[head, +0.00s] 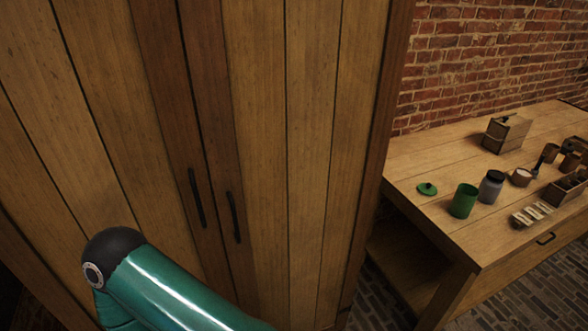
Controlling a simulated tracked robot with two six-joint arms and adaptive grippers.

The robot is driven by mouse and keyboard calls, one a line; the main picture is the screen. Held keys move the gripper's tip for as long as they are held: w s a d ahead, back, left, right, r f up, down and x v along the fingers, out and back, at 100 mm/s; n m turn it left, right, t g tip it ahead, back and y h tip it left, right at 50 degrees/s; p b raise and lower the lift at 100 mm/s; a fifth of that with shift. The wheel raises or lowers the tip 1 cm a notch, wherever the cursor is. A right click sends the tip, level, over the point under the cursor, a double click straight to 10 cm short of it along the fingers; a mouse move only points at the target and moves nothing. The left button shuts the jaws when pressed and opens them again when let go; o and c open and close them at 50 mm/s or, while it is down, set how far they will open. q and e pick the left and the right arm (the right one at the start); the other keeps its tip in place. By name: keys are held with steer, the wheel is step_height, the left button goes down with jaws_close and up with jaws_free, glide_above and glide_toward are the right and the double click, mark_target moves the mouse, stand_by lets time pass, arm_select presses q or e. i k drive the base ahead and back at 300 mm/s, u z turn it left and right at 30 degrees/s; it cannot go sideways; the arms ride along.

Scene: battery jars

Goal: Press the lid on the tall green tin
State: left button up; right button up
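The tall green tin (463,201) stands upright near the left front part of the wooden table at the right. Its top looks open. A round green lid (427,189) with a dark knob lies flat on the table, left of the tin and apart from it. A green arm link of mine crosses the lower left of the view. Neither of my grippers shows in the head view.
A large wooden cupboard (310,150) fills the left and middle. On the table (440,160), a grey jar (491,187) stands just right of the tin. A wooden box (506,134), a small pot (521,177) and pale blocks (532,214) are nearby.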

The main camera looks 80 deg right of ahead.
mark_target(466, 195)
steer(key=u, duration=0.1)
steer(key=i, duration=0.25)
steer(key=z, duration=3.65)
steer(key=i, duration=0.2)
steer(key=z, duration=0.6)
steer(key=k, duration=0.65)
steer(key=z, duration=0.35)
steer(key=i, duration=1.8)
steer(key=u, duration=0.25)
